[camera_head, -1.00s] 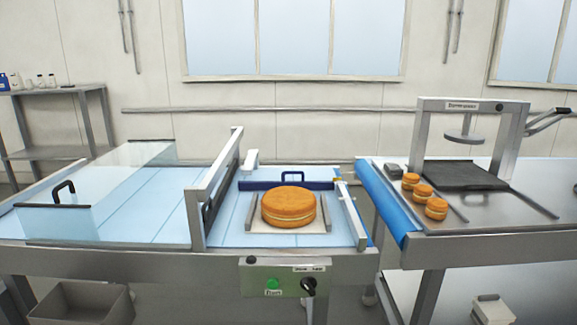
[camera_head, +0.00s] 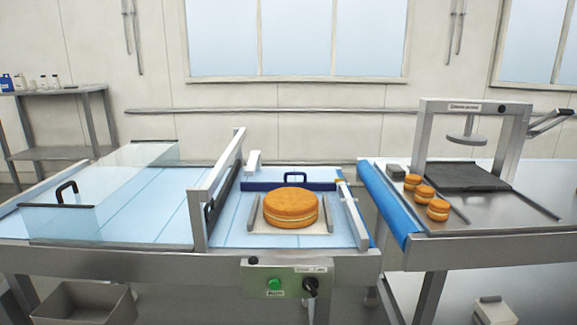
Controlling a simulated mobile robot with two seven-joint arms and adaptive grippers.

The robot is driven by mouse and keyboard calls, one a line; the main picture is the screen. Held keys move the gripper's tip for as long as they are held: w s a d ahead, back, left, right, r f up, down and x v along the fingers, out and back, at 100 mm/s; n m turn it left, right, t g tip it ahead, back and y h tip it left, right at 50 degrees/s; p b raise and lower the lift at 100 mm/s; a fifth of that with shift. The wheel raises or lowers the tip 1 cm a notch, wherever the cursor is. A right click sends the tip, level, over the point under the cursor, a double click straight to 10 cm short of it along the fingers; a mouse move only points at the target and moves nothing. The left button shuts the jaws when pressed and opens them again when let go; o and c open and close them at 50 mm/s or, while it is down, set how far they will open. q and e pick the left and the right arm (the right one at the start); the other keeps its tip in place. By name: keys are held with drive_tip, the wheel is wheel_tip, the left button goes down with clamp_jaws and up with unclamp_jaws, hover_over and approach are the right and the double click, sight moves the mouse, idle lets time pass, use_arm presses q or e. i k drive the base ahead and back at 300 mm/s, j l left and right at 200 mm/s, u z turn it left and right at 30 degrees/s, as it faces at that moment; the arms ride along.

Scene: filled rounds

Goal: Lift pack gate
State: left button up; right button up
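No part is labelled as the pack gate, so I cannot tell which one it is. A clear panel with a black handle (camera_head: 66,190) stands at the front left of the left table. A blue bar with a dark handle (camera_head: 262,186) lies across the table behind a large filled round (camera_head: 290,208). The round rests on a pale plate between two metal guides. A tall metal frame (camera_head: 216,190) stands upright left of the round. Neither of my grippers is in view.
A control box (camera_head: 287,279) with a green button and a black knob is on the table's front. The right table holds several small filled rounds (camera_head: 438,210) and a metal press frame (camera_head: 475,106). A gap separates the two tables. A grey bin (camera_head: 85,303) is below left.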

sight(211, 218)
drive_tip(key=i+j, duration=0.2)
drive_tip(key=i, duration=0.25)
drive_tip(key=i+j, duration=0.25)
drive_tip(key=i, duration=0.2)
drive_tip(key=u, duration=0.05)
